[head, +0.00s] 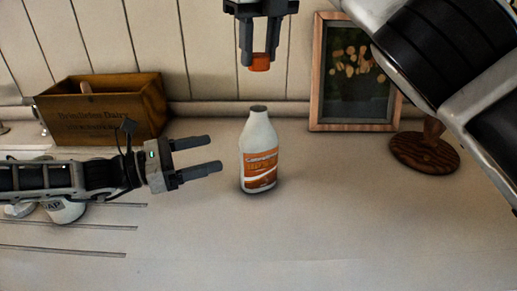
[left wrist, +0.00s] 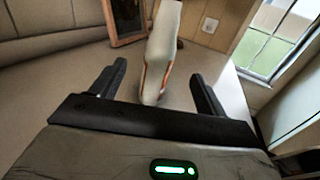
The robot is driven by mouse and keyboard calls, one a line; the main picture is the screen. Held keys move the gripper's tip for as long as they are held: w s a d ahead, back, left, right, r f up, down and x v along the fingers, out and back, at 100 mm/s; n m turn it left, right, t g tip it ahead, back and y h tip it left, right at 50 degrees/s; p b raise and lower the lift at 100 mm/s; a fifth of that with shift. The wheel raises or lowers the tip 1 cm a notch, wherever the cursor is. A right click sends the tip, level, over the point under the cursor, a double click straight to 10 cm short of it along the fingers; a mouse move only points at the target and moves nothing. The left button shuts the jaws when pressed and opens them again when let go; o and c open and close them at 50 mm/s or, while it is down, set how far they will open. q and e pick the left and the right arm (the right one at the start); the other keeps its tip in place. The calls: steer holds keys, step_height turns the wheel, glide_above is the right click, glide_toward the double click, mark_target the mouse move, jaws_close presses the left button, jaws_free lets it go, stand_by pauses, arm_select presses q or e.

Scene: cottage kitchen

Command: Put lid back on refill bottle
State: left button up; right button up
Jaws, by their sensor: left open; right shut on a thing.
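The refill bottle (head: 260,143), white with an orange label, stands upright on the counter with its neck uncovered. My right gripper (head: 259,62) is shut on the orange lid (head: 260,63) and holds it above the bottle, roughly in line with the neck. My left gripper (head: 212,154) is open and empty, just left of the bottle with its fingers pointing towards it. In the left wrist view, the bottle (left wrist: 161,55) shows beyond and between the open fingers (left wrist: 160,82). The lid is not seen in that view.
A wooden crate (head: 103,108) stands at the back left. A framed picture (head: 353,75) leans on the wall behind the bottle to the right, beside a round wooden stand (head: 424,152). A white container (head: 64,210) sits behind my left arm. The counter front is clear.

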mark_target(259, 141)
arm_select(q)
steer(key=shift+s, duration=0.1)
arm_select(e)
steer(key=shift+s, duration=0.15)
arm_select(q)
steer(key=x, duration=1.2)
steer(key=shift+c, duration=0.3)
steer(key=c, duration=1.4)
arm_select(e)
steer(key=shift+f, duration=2.55)
steer(key=shift+f, duration=0.9)
steer(key=shift+f, duration=0.55)
